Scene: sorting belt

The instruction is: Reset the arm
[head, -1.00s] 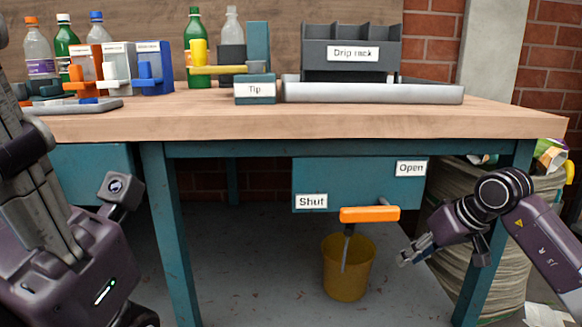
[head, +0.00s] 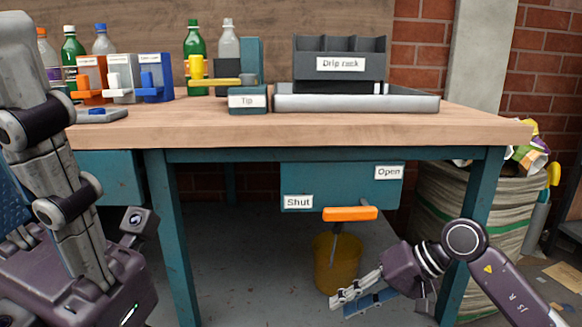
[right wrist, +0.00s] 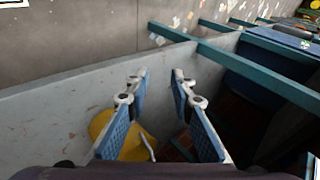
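My right gripper (head: 352,302) is in the lower right of the head view, in front of the bench and below its top. In the right wrist view its two blue-padded fingers (right wrist: 158,82) stand apart with nothing between them. My right arm reaches in from the lower right corner. My left arm fills the left edge of the head view. Only part of what looks like the left gripper's blue pad (head: 8,200) shows at that edge, so its opening cannot be read.
A yellow bucket (head: 330,275) stands on the floor under the orange handle (head: 350,214) of the Open/Shut panel (head: 340,180). The bench top (head: 200,128) holds bottles, dispensers and a drip rack (head: 340,66). A large sack (head: 455,205) stands right of the bench.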

